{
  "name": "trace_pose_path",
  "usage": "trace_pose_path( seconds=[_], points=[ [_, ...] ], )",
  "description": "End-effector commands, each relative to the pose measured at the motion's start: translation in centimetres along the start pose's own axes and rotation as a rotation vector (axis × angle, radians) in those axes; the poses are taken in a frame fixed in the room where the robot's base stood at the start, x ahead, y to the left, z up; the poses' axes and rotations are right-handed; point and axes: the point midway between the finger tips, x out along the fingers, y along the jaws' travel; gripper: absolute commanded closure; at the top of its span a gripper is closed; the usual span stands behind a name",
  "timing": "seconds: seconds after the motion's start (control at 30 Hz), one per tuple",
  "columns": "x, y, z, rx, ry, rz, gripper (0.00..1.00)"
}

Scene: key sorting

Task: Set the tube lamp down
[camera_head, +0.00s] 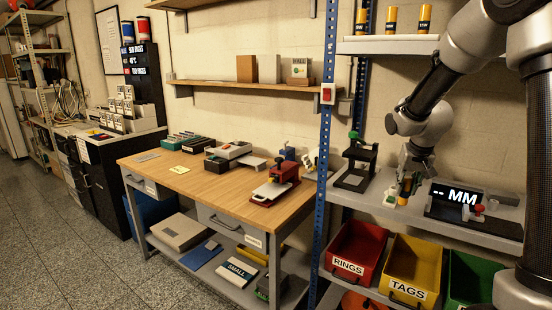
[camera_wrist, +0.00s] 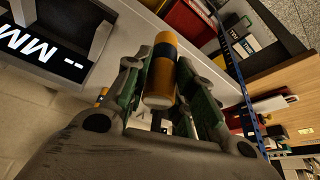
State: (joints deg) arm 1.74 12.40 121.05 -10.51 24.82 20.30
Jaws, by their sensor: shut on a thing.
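The tube lamp, a yellow cylinder with a dark band, shows in the wrist view (camera_wrist: 162,52) between the two green-padded fingers of my gripper (camera_wrist: 163,88). My gripper is shut on it. In the head view my gripper (camera_head: 406,184) points down over the grey middle shelf (camera_head: 345,195) on the right, between a black stand and the "MM" display. The lamp is mostly hidden by the fingers there. I cannot tell whether its end touches the shelf.
A black stand (camera_head: 357,164) is left of my gripper, and the black "MM" display unit (camera_head: 468,205) is right of it. Red (camera_head: 354,250) and yellow (camera_head: 415,268) bins sit below. Similar yellow cylinders (camera_head: 390,20) stand on the upper shelf. A blue post (camera_head: 324,150) borders the shelf.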

Motion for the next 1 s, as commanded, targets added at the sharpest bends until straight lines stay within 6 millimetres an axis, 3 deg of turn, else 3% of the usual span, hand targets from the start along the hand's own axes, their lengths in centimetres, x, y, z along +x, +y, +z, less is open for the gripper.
trace_pose_path(
  seconds=[0.3, 0.4, 0.8, 1.0],
  points=[
    [4.0, -7.0, 6.2, -0.171, -0.005, -0.07, 1.0],
    [4.4, -8.7, 6.9, -0.204, -0.001, -0.083, 1.0],
    [9.2, -9.6, 6.5, -0.216, -0.003, -0.083, 1.0],
    [9.9, -10.0, 6.7, -0.215, -0.009, -0.094, 1.0]
  ],
)
